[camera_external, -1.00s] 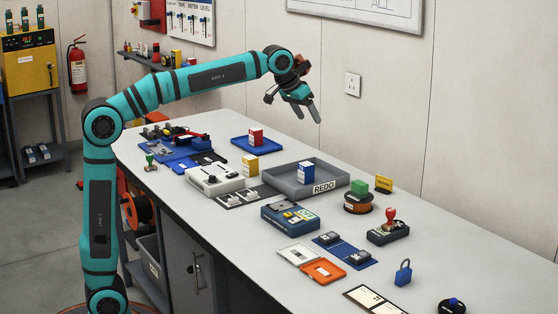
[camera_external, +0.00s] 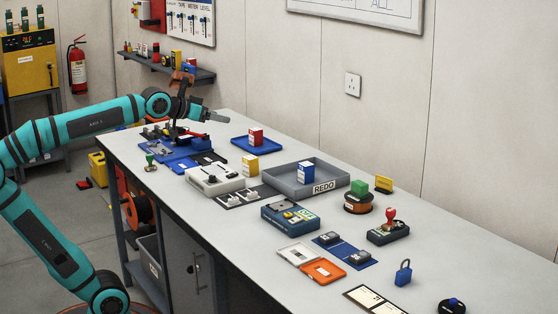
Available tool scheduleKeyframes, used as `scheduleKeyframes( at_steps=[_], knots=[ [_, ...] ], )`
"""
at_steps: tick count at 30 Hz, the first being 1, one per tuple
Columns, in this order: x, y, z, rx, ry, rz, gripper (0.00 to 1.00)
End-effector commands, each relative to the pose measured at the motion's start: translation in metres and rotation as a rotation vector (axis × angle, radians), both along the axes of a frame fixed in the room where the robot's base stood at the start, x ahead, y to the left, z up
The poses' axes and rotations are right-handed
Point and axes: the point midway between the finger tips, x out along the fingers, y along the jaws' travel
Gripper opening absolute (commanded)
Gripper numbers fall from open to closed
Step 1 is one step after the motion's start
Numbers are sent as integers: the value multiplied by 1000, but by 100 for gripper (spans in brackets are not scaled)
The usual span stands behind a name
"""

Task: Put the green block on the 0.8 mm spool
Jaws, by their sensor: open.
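The green block (camera_external: 359,187) sits on top of a copper-coloured spool (camera_external: 358,205) at the right part of the bench. My gripper (camera_external: 215,117) is open and empty, above the far left end of the bench, well away from the green block and the spool.
A grey REDO tray (camera_external: 278,183) holding a blue-and-white box (camera_external: 305,173) lies left of the spool. A red-handled stamp on a dark case (camera_external: 388,230) stands in front of it. A blue tray (camera_external: 240,143) lies under my gripper's side. The bench's right rear is clear.

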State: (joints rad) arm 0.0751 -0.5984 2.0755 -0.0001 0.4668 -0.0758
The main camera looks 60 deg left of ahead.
Motion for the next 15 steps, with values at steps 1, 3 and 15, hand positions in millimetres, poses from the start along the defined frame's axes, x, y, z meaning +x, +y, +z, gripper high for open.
scheduleKeyframes(
  at_steps=[1,3,15],
  knots=[
    [-17,5,-5,4,-36,7,71],
    [-35,11,-12,13,-85,14,71],
    [-115,31,-54,56,-304,54,71]
  ],
)
